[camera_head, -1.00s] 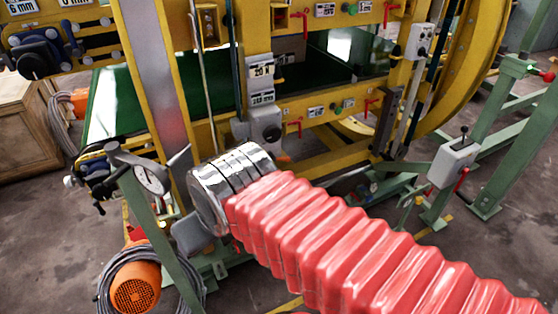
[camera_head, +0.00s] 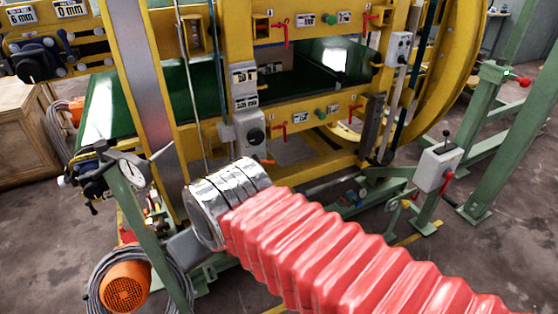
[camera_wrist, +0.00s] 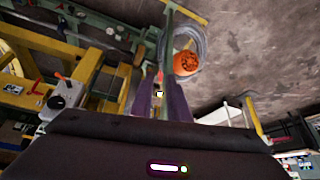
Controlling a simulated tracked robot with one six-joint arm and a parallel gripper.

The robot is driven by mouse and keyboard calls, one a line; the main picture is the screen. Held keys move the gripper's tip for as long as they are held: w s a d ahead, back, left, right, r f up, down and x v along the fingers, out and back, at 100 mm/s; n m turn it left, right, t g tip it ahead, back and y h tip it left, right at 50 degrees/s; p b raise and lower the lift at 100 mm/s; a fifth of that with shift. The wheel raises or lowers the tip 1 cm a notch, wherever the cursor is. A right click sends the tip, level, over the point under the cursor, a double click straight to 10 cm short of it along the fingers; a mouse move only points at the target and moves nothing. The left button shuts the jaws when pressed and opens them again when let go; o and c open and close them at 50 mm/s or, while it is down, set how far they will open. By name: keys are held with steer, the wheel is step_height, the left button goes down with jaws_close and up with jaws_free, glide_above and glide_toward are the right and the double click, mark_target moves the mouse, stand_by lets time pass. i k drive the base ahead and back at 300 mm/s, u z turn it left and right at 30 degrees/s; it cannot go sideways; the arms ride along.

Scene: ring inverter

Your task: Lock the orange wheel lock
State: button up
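A small orange handle (camera_head: 263,161) shows below the grey box with a black knob (camera_head: 250,134), low on the yellow machine frame; I take it for the orange wheel lock, but it is small and partly hidden by my arm. In the wrist view an orange-red lever (camera_wrist: 39,87) stands by a similar grey box (camera_wrist: 60,97) at the left. My gripper (camera_wrist: 160,78) shows there as two dark purple fingers with a gap between them, open and seemingly empty. The lever lies well to the left of the fingers. In the head view my silver wrist hides most of the gripper.
The yellow ring frame (camera_head: 452,85) has several red levers. An orange motor (camera_head: 124,287) with a coiled hose lies at lower left. A green post with a dial gauge (camera_head: 131,171) stands close left of my wrist. A grey control box (camera_head: 437,167) stands at right.

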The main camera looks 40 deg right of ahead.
mark_target(255, 157)
steer(key=k, duration=1.1)
steer(key=z, duration=0.65)
steer(key=i, duration=2.1)
steer(key=u, duration=0.65)
